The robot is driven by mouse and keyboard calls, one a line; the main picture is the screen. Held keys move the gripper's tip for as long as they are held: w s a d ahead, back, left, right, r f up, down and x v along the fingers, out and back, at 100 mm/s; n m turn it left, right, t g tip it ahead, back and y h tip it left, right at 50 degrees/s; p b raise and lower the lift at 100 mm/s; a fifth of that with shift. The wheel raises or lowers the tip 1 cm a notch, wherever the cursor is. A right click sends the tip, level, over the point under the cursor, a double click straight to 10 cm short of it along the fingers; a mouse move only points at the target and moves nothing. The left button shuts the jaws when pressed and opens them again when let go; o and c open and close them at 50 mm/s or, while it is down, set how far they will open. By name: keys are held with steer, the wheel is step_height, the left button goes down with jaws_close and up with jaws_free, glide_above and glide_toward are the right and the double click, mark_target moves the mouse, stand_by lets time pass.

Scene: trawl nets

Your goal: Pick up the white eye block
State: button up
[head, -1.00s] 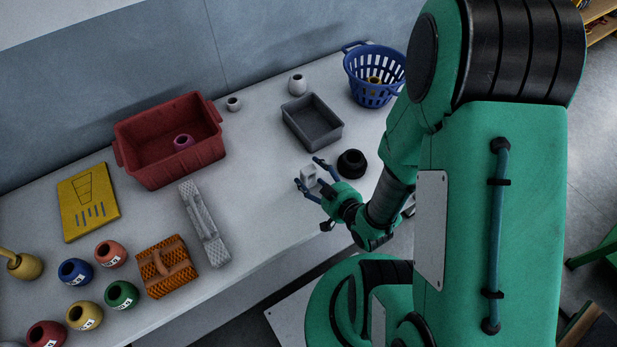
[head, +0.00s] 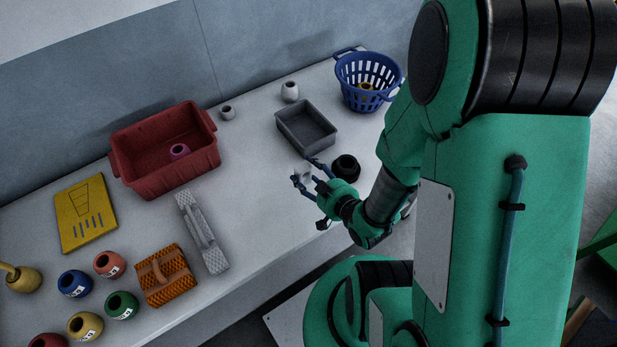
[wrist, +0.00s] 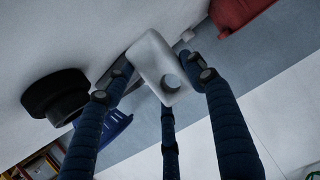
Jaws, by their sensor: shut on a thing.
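The white eye block (wrist: 158,62), a pale rounded block with a round hole, is between the fingers of my gripper (wrist: 160,80) in the wrist view. In the head view the block (head: 303,171) shows small between the fingertips of my gripper (head: 306,172), near the front right of the table. My gripper is shut on it, with fingers on both sides and another finger below it in the wrist view. The fingers partly hide the block in the head view. I cannot tell its exact height above the table.
A black round piece (head: 345,167) stands close to the right of my gripper. A grey tray (head: 290,138) lies behind it, and a blue basket (head: 341,82) stands at the back right. A red bin (head: 125,172) stands left.

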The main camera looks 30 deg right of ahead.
mark_target(309, 168)
step_height(309, 168, up, 5)
steer(key=shift+r+p, duration=0.15)
steer(key=shift+p, duration=0.7)
